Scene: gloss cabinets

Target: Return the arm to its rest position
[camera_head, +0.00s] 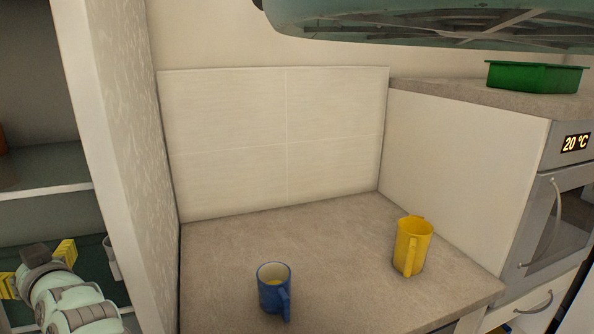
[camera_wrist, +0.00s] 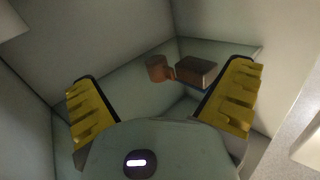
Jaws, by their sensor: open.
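My gripper (camera_head: 38,268) shows at the lower left of the head view, in front of the open shelves and left of the upright panel. In the wrist view, its two yellow fingers (camera_wrist: 166,103) are spread wide apart with nothing between them. Beyond them, inside the cabinet, are an orange-brown cup-like object (camera_wrist: 159,68) and a brown box-like object (camera_wrist: 196,71) close together. A greyish cup-like object (camera_head: 111,258) stands beside my gripper, partly hidden by the panel edge.
A blue mug (camera_head: 273,290) and a yellow mug (camera_head: 411,247) stand on the counter (camera_head: 340,235). A green tray (camera_head: 535,78) sits on the higher surface above the oven (camera_head: 560,215). The upright panel (camera_head: 125,150) separates shelves and counter. A glassy hood-like object hangs overhead.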

